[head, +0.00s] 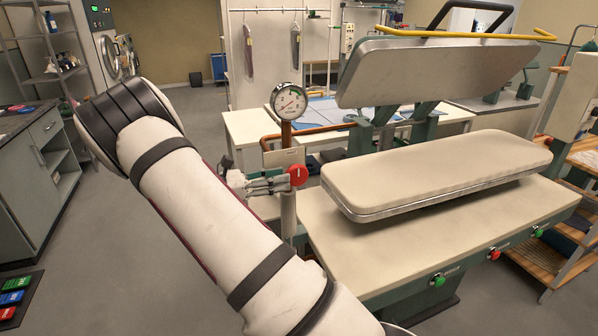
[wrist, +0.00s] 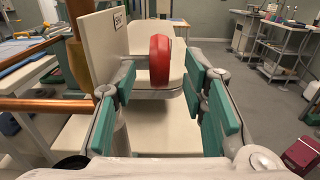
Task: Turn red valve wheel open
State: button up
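The red valve wheel (head: 298,175) is a small round disc with a short white mark, on a post below a pressure gauge (head: 289,101). In the wrist view the wheel (wrist: 160,60) appears nearly edge-on, on a light stem from a pale plate (wrist: 103,45) with a small lettered label. My gripper (head: 268,185) is just left of the wheel in the head view. In the wrist view its teal-padded fingers (wrist: 150,85) are spread apart, with the wheel showing between them. Gaps show on both sides, wider on the left; I see no contact.
A steam press with a padded board (head: 440,170) and raised upper plate (head: 430,72) stands right of the valve. A copper pipe (wrist: 45,103) runs left of my gripper. A grey cabinet (head: 40,170) stands at the left, with clear floor (head: 110,270) between.

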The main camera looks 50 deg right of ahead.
aim_at(297, 174)
jog(key=p+x, duration=0.1)
jog(key=x, duration=0.5)
grip_shut()
